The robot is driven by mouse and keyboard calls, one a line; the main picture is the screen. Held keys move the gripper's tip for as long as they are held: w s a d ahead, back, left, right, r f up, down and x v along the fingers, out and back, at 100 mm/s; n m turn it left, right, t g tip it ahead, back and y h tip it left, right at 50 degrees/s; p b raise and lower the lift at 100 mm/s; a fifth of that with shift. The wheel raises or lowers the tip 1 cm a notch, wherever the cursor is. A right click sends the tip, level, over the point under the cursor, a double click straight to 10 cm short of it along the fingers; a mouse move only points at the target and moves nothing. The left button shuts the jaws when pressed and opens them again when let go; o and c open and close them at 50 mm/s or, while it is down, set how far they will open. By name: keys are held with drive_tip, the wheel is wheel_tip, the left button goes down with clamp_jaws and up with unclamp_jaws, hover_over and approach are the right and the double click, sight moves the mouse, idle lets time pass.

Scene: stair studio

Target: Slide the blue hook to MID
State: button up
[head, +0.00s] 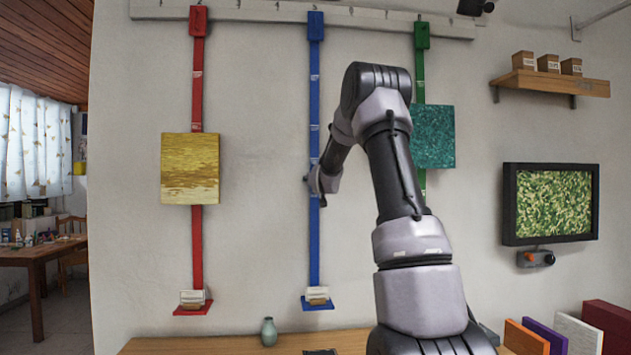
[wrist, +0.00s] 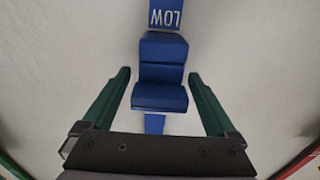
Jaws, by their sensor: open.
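The blue hook (wrist: 162,70) is a block on the blue rail, between my gripper's two dark green fingers in the wrist view. My gripper (wrist: 158,76) is open, with a gap on each side of the hook. A white LOW label (wrist: 165,15), upside down in this view, is on the rail just beyond the hook. In the head view the blue rail (head: 314,105) runs vertically down the wall. My gripper (head: 312,182) is in front of its middle stretch, and my wrist largely hides the hook there. Small pale labels on the rail are too small to read.
A red rail (head: 197,90) with a yellow picture (head: 190,168) hangs to the left. A green rail (head: 420,70) with a teal picture (head: 434,136) is to the right, partly behind my arm. A vase (head: 268,331) stands on the low wooden bench (head: 200,345).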

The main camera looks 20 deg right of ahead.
sight(315, 145)
drive_tip(key=shift+w+d, duration=0.1)
drive_tip(key=shift+w, duration=0.1)
clamp_jaws()
wheel_tip(315, 145, up, 13)
drive_tip(key=shift+r, duration=0.1)
idle(0.3)
unclamp_jaws()
drive_tip(key=shift+s, duration=0.1)
